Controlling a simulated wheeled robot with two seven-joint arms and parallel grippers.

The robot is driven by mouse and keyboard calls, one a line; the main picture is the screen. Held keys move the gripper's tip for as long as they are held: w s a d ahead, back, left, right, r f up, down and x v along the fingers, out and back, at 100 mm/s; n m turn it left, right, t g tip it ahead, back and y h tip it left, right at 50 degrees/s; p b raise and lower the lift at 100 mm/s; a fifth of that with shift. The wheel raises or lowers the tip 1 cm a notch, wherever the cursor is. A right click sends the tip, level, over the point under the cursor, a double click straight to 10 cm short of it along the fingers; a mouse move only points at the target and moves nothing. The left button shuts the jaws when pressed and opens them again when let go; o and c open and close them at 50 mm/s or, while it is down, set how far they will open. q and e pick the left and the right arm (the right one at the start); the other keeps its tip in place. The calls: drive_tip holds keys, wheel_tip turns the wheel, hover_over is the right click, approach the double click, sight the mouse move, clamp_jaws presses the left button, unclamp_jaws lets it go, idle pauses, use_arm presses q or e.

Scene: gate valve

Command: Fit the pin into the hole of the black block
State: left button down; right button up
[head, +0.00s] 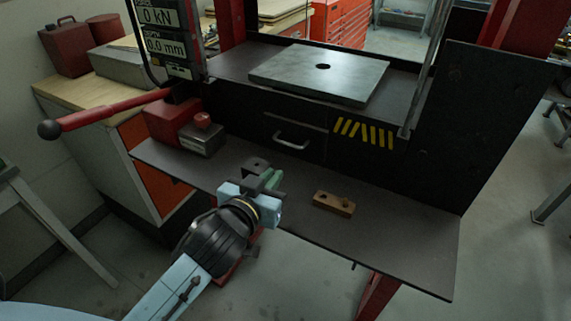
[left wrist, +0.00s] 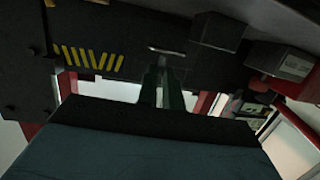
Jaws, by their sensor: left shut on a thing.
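The black block (head: 254,163) stands on the dark shelf in the head view, with a hole in its top. It appears to be the dark box (left wrist: 217,30) near the top of the left wrist view. My left gripper (head: 270,180), with green fingers, is just in front of and beside the block. I cannot tell whether they touch. In the left wrist view the fingers (left wrist: 161,88) are close together, with a thin grey thing between them, likely the pin (left wrist: 162,63); it is mostly hidden. My right gripper is in neither view.
A brown block (head: 334,204) with holes lies on the shelf (head: 400,240) to the right. A red and grey pump unit (head: 200,139) with a long red handle (head: 110,110) stands at the left. A steel plate (head: 320,73) lies on the press behind. The shelf's right part is clear.

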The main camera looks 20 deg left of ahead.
use_arm(q)
wheel_tip(320, 180, up, 7)
drive_tip(key=n+y+p, duration=0.1)
drive_tip(key=p, duration=0.8)
hover_over(253, 172)
drive_tip(key=shift+y, duration=0.4)
wheel_tip(253, 172, down, 10)
drive_tip(key=shift+f+b, duration=0.15)
drive_tip(key=shift+b, duration=0.65)
drive_tip(key=c, duration=2)
unclamp_jaws()
drive_tip(key=shift+f, duration=0.15)
drive_tip(key=o, duration=0.4)
drive_tip(key=shift+o, duration=0.2)
